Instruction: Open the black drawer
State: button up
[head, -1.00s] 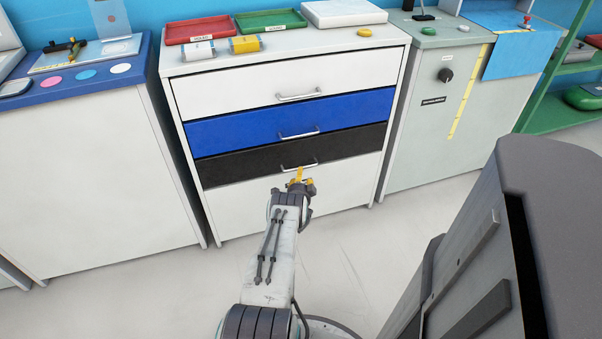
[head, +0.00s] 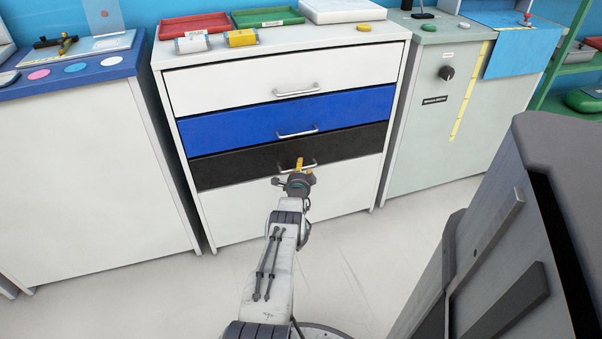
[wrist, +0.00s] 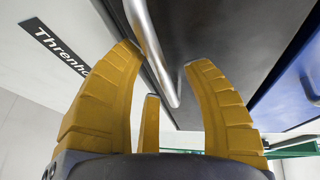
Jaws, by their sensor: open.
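The black drawer (head: 235,168) is the third front down in the white cabinet, below the blue drawer, and looks shut. Its silver bar handle (head: 313,166) is partly hidden behind my gripper (head: 298,165) in the head view. In the wrist view the drawer's dark front (wrist: 225,40) fills the upper middle. The handle (wrist: 152,50) runs down between the yellow fingers of my gripper (wrist: 158,70), which are spread apart. The fingers are at the handle but not closed on it; whether one touches it I cannot tell.
The white drawer (head: 225,91) and blue drawer (head: 230,129) above are shut. Red and green trays (head: 268,17) stand on the cabinet top. A grey-green cabinet (head: 435,140) stands to the right, a white one with a blue top (head: 80,170) to the left.

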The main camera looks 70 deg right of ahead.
jog(key=shift+d, duration=0.1)
dwell(0.3)
grip_shut()
dwell(0.4)
